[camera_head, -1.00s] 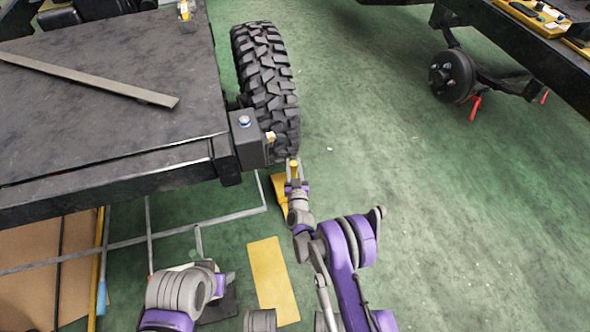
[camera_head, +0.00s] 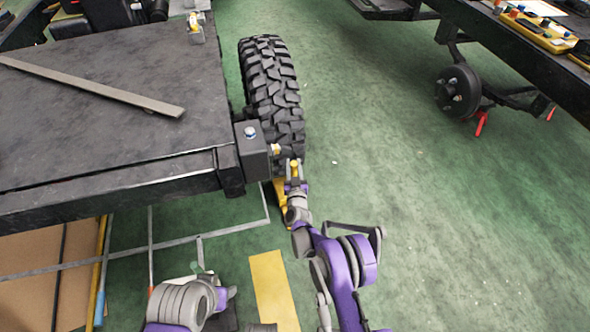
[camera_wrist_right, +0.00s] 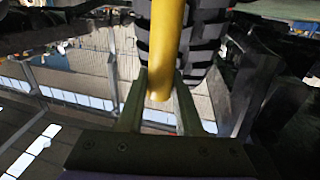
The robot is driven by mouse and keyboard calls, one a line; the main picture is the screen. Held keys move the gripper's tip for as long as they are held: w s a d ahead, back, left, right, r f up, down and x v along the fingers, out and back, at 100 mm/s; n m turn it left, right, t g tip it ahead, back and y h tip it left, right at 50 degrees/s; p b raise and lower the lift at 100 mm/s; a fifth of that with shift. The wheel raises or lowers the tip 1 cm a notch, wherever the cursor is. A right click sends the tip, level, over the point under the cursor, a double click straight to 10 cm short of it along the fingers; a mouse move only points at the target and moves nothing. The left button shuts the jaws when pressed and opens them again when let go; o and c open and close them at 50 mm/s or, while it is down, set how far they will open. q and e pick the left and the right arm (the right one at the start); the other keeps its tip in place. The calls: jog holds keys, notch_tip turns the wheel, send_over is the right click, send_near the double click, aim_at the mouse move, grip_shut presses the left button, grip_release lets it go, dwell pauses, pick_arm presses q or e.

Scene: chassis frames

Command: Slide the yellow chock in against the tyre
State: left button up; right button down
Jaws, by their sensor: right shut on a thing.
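The black knobbly tyre (camera_head: 272,90) stands at the upper middle of the head view, beside the dark frame. The yellow chock (camera_head: 281,208) is on the green floor just at the tyre's near end, partly hidden by my right arm. My right gripper (camera_head: 294,172) is shut on the chock's upright yellow handle. In the right wrist view the yellow handle (camera_wrist_right: 165,60) runs between the two fingers (camera_wrist_right: 157,105), with the tyre tread (camera_wrist_right: 208,30) close behind. I cannot tell whether the chock touches the tyre. My left arm shows at bottom left, but its fingers do not.
The dark chassis deck (camera_head: 110,90) with a flat metal bar (camera_head: 95,87) on it lies left of the tyre; its corner block (camera_head: 252,150) is close to my right gripper. A yellow floor marking (camera_head: 273,290) lies nearer me. The floor on the right is open.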

jog(key=w+a, duration=0.2)
jog(key=w, duration=0.6)
jog(key=shift+w+a, duration=0.15)
jog(key=shift+a, duration=0.2)
dwell(0.4)
jog(key=c, duration=0.5)
grip_release()
